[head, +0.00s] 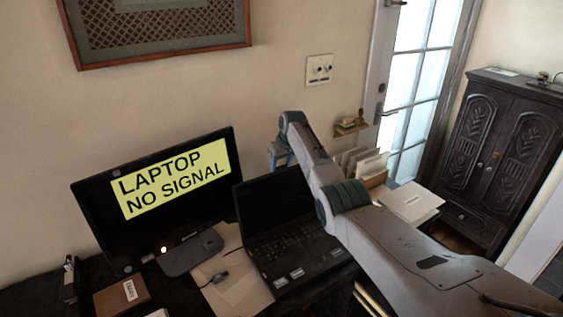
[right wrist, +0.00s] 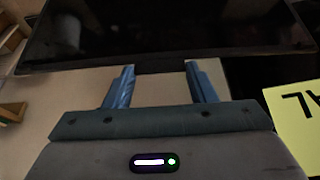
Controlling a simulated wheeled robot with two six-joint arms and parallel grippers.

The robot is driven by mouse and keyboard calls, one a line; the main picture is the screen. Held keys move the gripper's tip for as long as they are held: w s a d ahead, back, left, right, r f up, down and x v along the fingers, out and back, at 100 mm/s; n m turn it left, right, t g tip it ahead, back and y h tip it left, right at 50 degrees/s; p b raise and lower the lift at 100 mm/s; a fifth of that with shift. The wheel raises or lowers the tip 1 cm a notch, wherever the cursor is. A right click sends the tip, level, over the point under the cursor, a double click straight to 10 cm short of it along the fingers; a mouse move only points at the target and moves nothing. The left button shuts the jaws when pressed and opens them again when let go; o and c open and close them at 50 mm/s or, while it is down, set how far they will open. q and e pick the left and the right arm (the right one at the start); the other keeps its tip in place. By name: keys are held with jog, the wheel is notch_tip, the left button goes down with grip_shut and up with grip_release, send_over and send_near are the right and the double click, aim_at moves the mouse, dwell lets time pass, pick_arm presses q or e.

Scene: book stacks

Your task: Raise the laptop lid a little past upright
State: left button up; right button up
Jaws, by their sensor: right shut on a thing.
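The black laptop stands open on the desk in the head view, with its lid (head: 272,198) raised to about upright and its base (head: 285,243) flat, keyboard showing. My right arm reaches over from the right. My right gripper (head: 281,160) is at the top edge of the lid, shut on it; the arm hides part of the lid's right side. In the right wrist view, the blue fingers of the gripper (right wrist: 159,70) meet the edge of a dark panel, which looks like the lid (right wrist: 180,35). The exact contact is hard to see. My left gripper is not in view.
A monitor (head: 100,222) reading "LAPTOP NO SIGNAL" stands left of the laptop, close to the lid. Papers (head: 232,285) and a cable lie in front of it. A brown book (head: 122,296) is at lower left. A file holder and papers (head: 411,202) are at right.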

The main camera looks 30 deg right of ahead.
jog(key=shift+w+a, duration=0.1)
jog(key=shift+w, duration=0.25)
jog(key=o, duration=1.2)
jog(key=shift+o, duration=0.9)
jog(key=shift+a, duration=0.1)
jog(key=shift+s+r, duration=0.15)
jog(key=shift+r, duration=0.2)
jog(key=b+v, duration=0.3)
jog(key=v, duration=0.7)
